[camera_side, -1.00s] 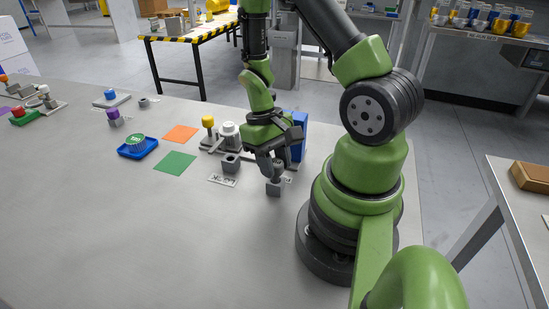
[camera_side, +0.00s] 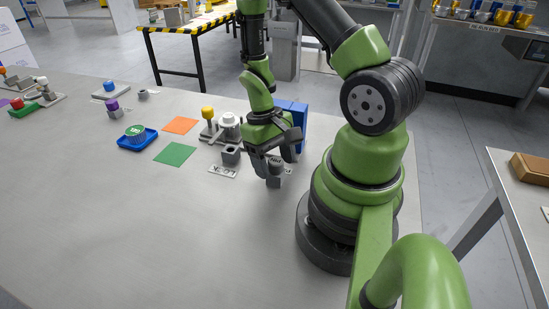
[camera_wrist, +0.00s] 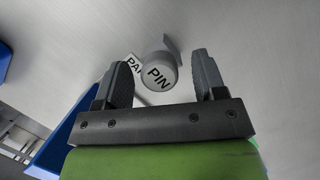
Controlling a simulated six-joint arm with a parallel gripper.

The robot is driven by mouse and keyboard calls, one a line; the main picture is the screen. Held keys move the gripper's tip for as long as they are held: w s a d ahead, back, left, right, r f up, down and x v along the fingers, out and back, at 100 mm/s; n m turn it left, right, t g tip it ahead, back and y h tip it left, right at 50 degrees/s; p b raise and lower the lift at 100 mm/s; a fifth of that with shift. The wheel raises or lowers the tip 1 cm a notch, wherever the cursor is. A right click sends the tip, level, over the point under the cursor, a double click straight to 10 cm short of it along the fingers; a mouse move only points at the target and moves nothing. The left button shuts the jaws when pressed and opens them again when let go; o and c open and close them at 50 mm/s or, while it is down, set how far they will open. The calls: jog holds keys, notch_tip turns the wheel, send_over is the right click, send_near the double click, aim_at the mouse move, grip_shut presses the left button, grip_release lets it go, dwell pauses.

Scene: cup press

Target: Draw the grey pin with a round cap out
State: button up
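The grey pin's round cap, lettered PIN (camera_wrist: 158,75), lies between my two fingers in the wrist view, with gaps on both sides. My gripper (camera_wrist: 162,61) is open. In the side view the pin's cap (camera_side: 275,161) stands over a small grey block (camera_side: 274,182), close to my base. My gripper (camera_side: 277,165) points down over it, one finger partly in front of the cap. The pin's shaft is hidden.
A second grey block with a hole (camera_side: 231,155) and a label plate (camera_side: 223,171) are left of my gripper. A blue box (camera_side: 300,125) stands close behind it. Yellow-capped (camera_side: 208,115) and white-capped (camera_side: 228,122) fixtures are further back. The front left table is clear.

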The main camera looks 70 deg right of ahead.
jog(key=v, duration=1)
dwell(0.8)
jog(key=s+a+r+n+t, duration=0.1)
jog(key=s+a+r+t, duration=0.1)
jog(key=a+r+t, duration=0.3)
jog(key=s+a+r+n+t, duration=0.1)
jog(key=a+r+t, duration=0.4)
jog(key=r, duration=0.8)
jog(key=shift+s+a, duration=0.8)
jog(key=shift+a, duration=0.4)
